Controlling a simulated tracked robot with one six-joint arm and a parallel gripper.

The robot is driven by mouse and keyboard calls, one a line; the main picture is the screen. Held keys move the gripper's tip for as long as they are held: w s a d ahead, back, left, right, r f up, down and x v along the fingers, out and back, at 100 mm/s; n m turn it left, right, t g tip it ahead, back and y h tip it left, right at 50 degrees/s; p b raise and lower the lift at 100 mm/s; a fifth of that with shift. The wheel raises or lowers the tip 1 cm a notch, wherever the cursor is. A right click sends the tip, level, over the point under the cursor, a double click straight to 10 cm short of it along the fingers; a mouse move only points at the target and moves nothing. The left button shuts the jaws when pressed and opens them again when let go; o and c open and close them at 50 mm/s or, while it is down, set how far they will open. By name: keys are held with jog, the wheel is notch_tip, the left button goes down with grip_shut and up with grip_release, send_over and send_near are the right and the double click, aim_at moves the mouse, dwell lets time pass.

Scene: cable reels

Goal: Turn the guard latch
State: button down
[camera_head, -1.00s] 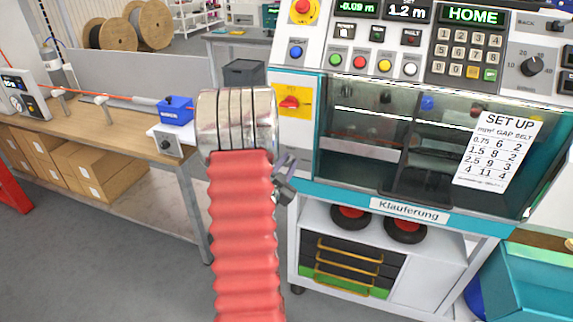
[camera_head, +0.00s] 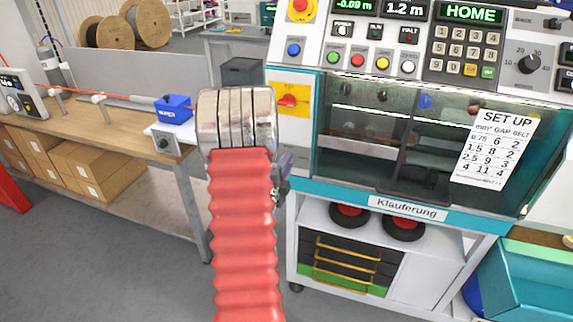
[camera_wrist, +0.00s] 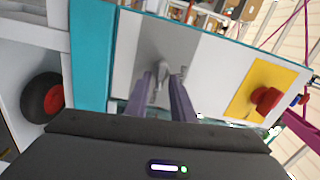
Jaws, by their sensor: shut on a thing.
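The guard latch (camera_wrist: 161,72) is a small grey metal lever on a grey plate on the machine's front, seen in the wrist view. My gripper (camera_wrist: 161,80) is shut on it, with one purple-grey finger on each side. The fingers hide part of the lever, so its exact angle is hard to tell. In the head view my gripper (camera_head: 284,165) is at the left edge of the machine front, mostly behind my red arm sleeve. The latch is hidden there. The clear guard (camera_head: 360,150) beside it appears closed.
A red rotary switch on a yellow plate (camera_head: 291,100) sits above the latch; it also shows in the wrist view (camera_wrist: 266,98). A workbench (camera_head: 100,125) with a blue device (camera_head: 174,109) stands at the left. Below the guard is a cart with drawers (camera_head: 345,262).

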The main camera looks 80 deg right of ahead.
jog(key=shift+s+f+m, duration=0.1)
jog(key=shift+m, duration=0.5)
jog(key=c, duration=1.8)
grip_release()
jog(key=shift+f, duration=0.1)
jog(key=shift+c, duration=0.2)
jog(key=shift+a, duration=0.1)
jog(key=w+a, duration=0.1)
jog(key=a, duration=1.2)
jog(key=shift+w+a, duration=0.2)
